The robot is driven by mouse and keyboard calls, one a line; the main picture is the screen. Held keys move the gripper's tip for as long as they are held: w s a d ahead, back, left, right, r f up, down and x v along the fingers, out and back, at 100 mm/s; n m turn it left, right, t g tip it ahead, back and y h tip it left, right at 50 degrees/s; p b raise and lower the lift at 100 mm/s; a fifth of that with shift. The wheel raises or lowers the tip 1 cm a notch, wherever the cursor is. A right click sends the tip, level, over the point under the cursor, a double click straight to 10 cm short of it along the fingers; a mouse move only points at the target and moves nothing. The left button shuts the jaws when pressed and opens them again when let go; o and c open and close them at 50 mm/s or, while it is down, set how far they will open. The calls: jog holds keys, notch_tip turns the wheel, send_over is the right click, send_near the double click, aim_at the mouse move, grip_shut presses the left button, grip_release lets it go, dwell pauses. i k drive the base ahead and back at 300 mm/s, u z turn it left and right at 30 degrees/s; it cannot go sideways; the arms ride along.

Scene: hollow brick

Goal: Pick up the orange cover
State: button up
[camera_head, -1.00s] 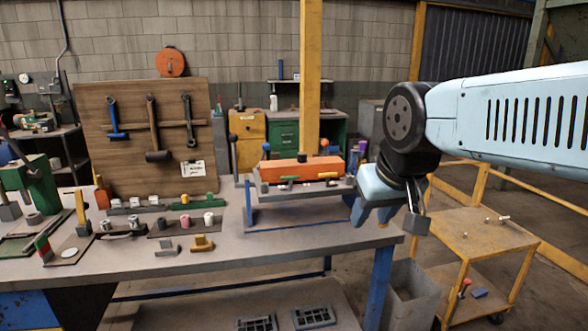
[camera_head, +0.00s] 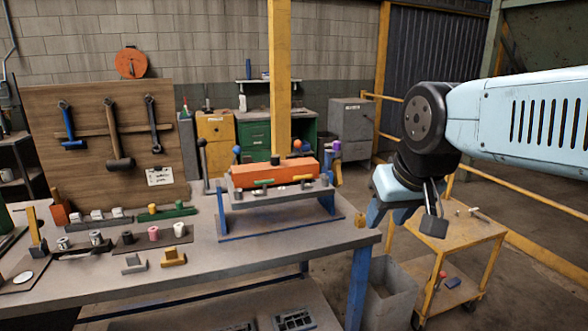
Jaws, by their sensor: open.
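The orange cover (camera_head: 273,171) is a long orange block with a dark knob on top. It lies on a raised grey stand (camera_head: 236,199) with blue legs, near the right end of the workbench. My gripper (camera_head: 388,218) hangs from my light blue arm to the right of the stand, past the bench's right edge. It is apart from the cover, and its jaws are open with nothing seen between them. The gripper's far side is partly hidden by its own body.
The workbench (camera_head: 205,262) holds several small parts and blocks at the left. A tool board (camera_head: 80,175) with hanging tools stands behind. A yellow cart (camera_head: 468,245) and a grey bin (camera_head: 392,293) stand right of the bench. Upright knobbed levers (camera_head: 203,160) stand behind the orange cover.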

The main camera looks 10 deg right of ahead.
aim_at(244, 176)
jog(key=u, duration=0.3)
jog(key=i, duration=0.15)
jog(key=z, duration=2.5)
jog(key=k, duration=1.3)
jog(key=u, duration=1.45)
jog(key=i, duration=1)
jog(key=z, duration=0.05)
